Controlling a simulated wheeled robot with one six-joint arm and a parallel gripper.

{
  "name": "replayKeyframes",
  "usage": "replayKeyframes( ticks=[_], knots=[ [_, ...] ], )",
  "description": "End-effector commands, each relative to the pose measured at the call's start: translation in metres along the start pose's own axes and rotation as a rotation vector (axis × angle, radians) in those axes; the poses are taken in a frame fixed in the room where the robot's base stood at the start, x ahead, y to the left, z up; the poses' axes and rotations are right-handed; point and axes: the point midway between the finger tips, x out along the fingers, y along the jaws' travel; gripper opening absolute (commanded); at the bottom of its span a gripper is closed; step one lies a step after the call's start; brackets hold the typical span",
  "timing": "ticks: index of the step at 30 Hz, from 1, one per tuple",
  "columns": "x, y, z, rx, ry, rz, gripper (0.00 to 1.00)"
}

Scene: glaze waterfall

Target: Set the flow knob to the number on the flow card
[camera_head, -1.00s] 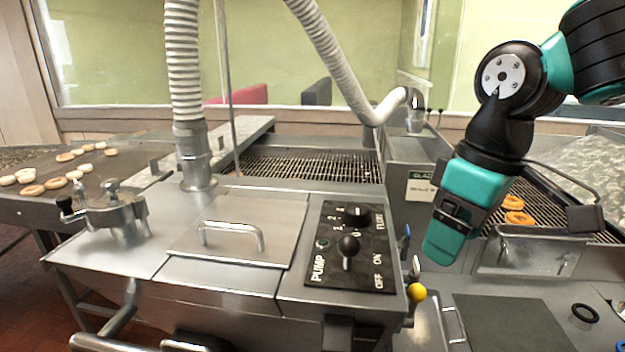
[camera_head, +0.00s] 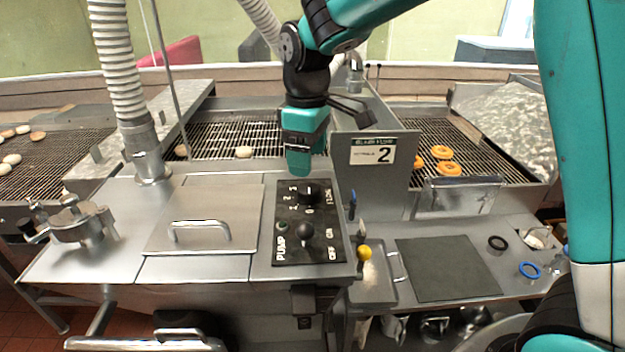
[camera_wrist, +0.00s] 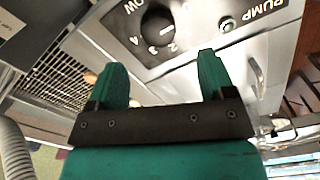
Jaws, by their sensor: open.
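The flow knob (camera_head: 308,192) is a round black knob on the black control panel, with numbers around part of its rim. It also shows in the wrist view (camera_wrist: 158,28), above and between my fingertips. A pale mark shows on it, but I cannot tell which number it points to. The flow card (camera_head: 373,152) is a white card on a metal panel right of my gripper and reads 2. My gripper (camera_head: 299,174) is open and empty, just above and behind the knob in the head view, apart from it. Its two fingers show in the wrist view (camera_wrist: 160,65).
The pump lever (camera_head: 305,231) with a black ball stands close in front of the flow knob. A lidded hopper (camera_head: 205,215) is to the left. A yellow ball handle (camera_head: 364,252) and blue handle (camera_head: 352,205) are right of the panel. Donuts (camera_head: 441,152) lie on the right rack.

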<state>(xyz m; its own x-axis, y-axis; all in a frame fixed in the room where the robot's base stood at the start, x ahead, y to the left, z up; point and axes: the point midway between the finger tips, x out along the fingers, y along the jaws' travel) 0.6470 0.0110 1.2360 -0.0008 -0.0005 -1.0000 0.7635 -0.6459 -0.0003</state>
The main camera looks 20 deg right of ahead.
Motion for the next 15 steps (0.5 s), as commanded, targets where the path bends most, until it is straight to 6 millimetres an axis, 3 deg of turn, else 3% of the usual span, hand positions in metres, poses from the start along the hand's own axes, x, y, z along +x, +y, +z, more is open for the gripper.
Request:
replayKeyframes(
  ticks=[7,15],
  knots=[
    [0.049,0.001,0.002,0.004,-0.003,-0.002,0.76],
    [0.072,0.002,0.002,0.005,0.0,0.0,0.76]
  ],
)
